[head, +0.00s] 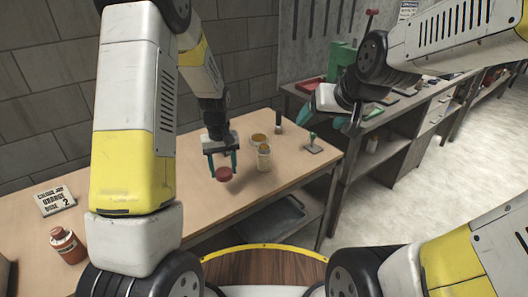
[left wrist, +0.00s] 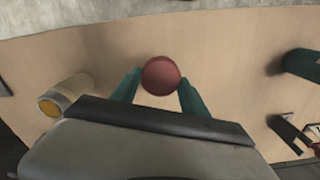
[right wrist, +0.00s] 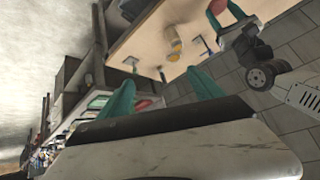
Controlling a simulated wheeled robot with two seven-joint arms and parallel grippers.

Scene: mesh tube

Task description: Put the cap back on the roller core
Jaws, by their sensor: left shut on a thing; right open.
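My left gripper (head: 223,168) is shut on a round dark-red cap and holds it above the table (head: 150,180). The red cap (head: 224,174) also shows between the teal fingers in the left wrist view (left wrist: 160,75). A pale upright cylinder with an orange top (head: 264,158) stands to the right of the left gripper, apart from it. I take it for the roller core, but cannot be sure. A second orange-topped round thing (head: 258,140) is just behind it. My right gripper (head: 335,112) is open and empty, off to the right; its fingers show in the right wrist view (right wrist: 163,92).
A dark cylinder (head: 278,119) and a green-handled stamp-like tool (head: 312,145) stand at the table's right end. A cluttered workbench (head: 400,112) stands beyond.

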